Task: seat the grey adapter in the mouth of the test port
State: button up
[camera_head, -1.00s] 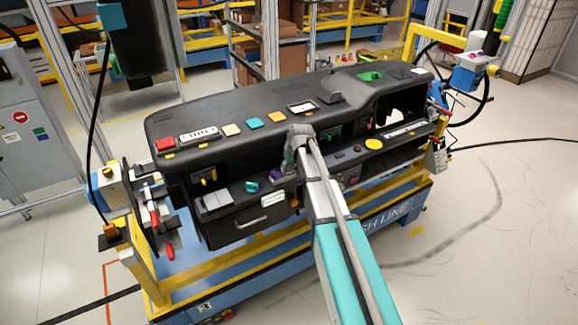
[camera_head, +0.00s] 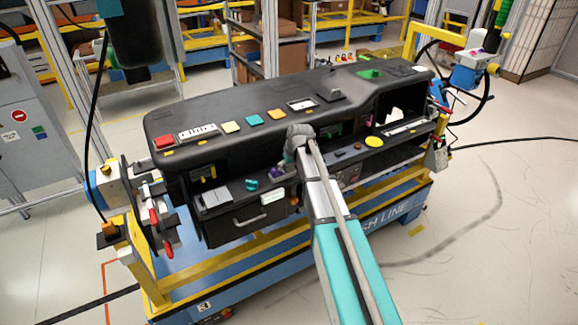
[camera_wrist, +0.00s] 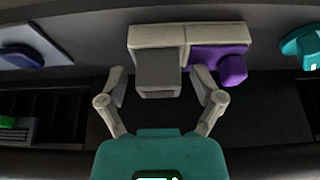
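In the wrist view a grey block (camera_wrist: 158,72), which looks like the grey adapter, stands between the two fingers of my gripper (camera_wrist: 160,88). A gap shows on each side of it, so my gripper is open around it and not touching it. The block is against a pale beige bar (camera_wrist: 155,35), with a purple piece (camera_wrist: 222,62) on its right. In the head view my gripper (camera_head: 283,172) is at the dashboard's front shelf, and my own arm hides much of that spot. I cannot pick out the test port's mouth for certain.
A teal part (camera_wrist: 302,47) lies right of the fingers in the wrist view, and a blue part (camera_wrist: 20,55) lies at left. The black dashboard (camera_head: 235,112) overhangs the shelf. A drawer handle (camera_head: 250,221) and red-handled clamps (camera_head: 154,219) are at left.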

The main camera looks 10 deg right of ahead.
jog(key=shift+r, duration=0.15)
dwell(0.3)
notch_tip(320, 180, up, 8)
jog(key=p, duration=0.8)
jog(key=shift+d+r+p, duration=0.1)
jog(key=shift+r+p, duration=0.1)
jog(key=shift+p, duration=0.15)
dwell(0.8)
jog(key=s+f+m+g+b, duration=0.1)
jog(key=s+f+b, duration=0.3)
jog(key=s, duration=1)
jog(key=s+a+f+m+g+h+b, duration=0.1)
jog(key=s+f+m+g+b, duration=0.1)
jog(key=s, duration=1.3)
notch_tip(320, 180, down, 3)
jog(key=shift+a+f+m+g+b, duration=0.2)
jog(key=shift+m+g+b, duration=0.1)
jog(key=shift+g+b, duration=0.55)
jog(key=c, duration=0.4)
jog(key=shift+c, duration=0.2)
